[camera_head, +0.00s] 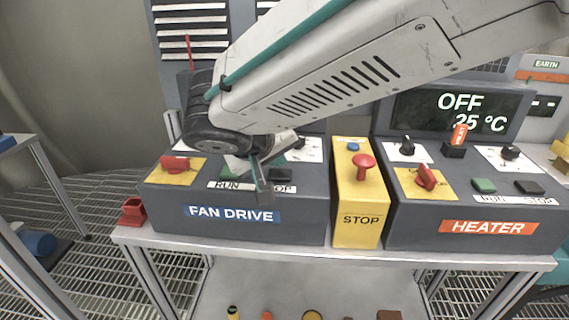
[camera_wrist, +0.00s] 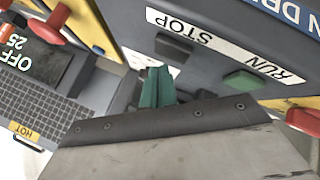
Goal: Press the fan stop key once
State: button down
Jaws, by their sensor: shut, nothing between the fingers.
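The fan drive box (camera_head: 305,210) is a dark grey sloped console at the left of the bench, with a blue FAN DRIVE label and a RUN/STOP strip. In the wrist view, turned over, the dark fan stop key (camera_wrist: 173,47) sits by the word STOP and the green run key (camera_wrist: 243,80) by RUN. My gripper (camera_head: 263,188) is shut and empty, in front of the RUN/STOP strip, and hides most of the key area in the head view. In the wrist view its teal fingertips (camera_wrist: 157,76) appear just below the stop key; I cannot tell if they touch.
A red rotary handle (camera_head: 175,163) on a yellow plate is left of my gripper. A yellow box with a red mushroom STOP button (camera_head: 364,163) stands to the right. Beyond it is the heater box (camera_head: 410,228) with its own knobs and keys, under a screen (camera_head: 440,115).

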aim_at(277, 176)
jog(key=shift+r, duration=2.5)
